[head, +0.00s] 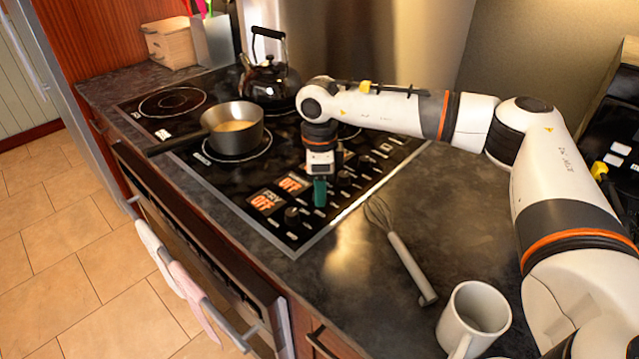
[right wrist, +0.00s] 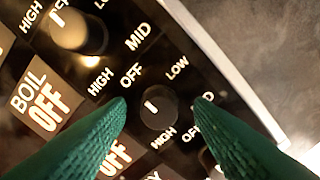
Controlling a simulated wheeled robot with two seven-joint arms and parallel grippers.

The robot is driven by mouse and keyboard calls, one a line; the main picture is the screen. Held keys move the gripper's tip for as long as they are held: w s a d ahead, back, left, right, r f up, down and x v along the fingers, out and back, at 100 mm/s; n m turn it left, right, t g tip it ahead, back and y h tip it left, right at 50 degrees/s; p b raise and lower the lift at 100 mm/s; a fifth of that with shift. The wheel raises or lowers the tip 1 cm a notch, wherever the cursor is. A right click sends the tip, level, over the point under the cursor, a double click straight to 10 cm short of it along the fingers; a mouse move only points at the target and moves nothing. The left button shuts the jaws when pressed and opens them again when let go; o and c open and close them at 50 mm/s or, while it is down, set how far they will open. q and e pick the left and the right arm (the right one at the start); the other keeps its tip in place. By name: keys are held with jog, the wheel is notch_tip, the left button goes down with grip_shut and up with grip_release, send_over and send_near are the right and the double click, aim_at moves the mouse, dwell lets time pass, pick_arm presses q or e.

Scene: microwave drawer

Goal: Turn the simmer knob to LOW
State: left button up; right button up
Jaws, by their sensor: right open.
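My right gripper (head: 320,192) points down over the knob area at the right side of the black cooktop (head: 215,172). In the right wrist view its green fingers (right wrist: 161,103) are apart, with a dark round knob (right wrist: 158,109) between their tips. I cannot tell whether they touch it. The knob has a short white mark, with HIGH, OFF and LOW printed near it. A second knob (right wrist: 80,32) with a warm glow sits at upper left. A display (right wrist: 45,102) there reads BOIL OFF. No simmer label is readable. My left gripper is not in view.
A saucepan (head: 234,128) sits on a burner, with a kettle (head: 270,80) behind it. A whisk (head: 405,260) and a white mug (head: 472,318) rest on the dark counter at right. Towels (head: 165,262) hang on the oven handle.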

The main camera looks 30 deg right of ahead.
jog(key=shift+f, duration=0.2)
jog(key=shift+c, duration=0.6)
jog(key=c, duration=0.9)
